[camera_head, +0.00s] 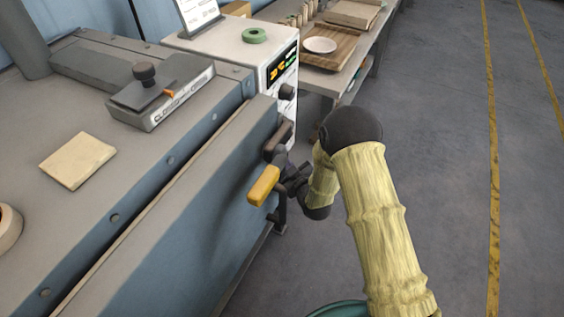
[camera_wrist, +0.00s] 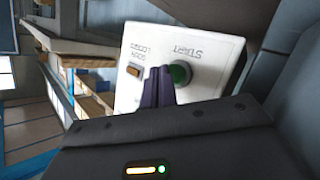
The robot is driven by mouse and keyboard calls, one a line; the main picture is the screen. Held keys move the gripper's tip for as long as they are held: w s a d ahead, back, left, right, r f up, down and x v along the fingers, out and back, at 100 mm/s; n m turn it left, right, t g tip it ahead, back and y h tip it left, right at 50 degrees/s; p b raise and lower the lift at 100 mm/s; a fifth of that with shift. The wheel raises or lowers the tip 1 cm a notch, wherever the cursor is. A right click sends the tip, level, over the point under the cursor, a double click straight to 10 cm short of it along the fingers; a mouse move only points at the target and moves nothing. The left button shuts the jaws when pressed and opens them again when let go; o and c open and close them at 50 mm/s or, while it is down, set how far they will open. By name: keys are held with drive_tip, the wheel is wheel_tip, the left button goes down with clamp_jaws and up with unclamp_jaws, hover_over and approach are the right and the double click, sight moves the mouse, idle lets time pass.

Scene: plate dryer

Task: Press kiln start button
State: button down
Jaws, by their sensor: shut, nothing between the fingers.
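The green start button (camera_wrist: 180,73) sits on a white panel (camera_wrist: 212,50) in the wrist view, below upside-down START lettering. My gripper (camera_wrist: 159,72) is shut and empty, its dark fingertips beside the button's left edge and partly overlapping it in the picture. I cannot tell whether they touch it. In the head view my gripper (camera_head: 293,178) is a small dark shape by the front of the kiln (camera_head: 185,205), near its yellow-handled lever (camera_head: 264,186). The button is not visible in the head view.
A small orange door-locked indicator (camera_wrist: 134,70) lies left of the fingers. The white control box (camera_head: 240,50) carries a lit display (camera_head: 281,67) and a green ring (camera_head: 254,35). A bench (camera_head: 345,67) with a plate stands behind. Open floor (camera_head: 440,120) lies to the right.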

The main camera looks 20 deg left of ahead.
drive_tip(key=shift+a, duration=0.25)
idle(0.4)
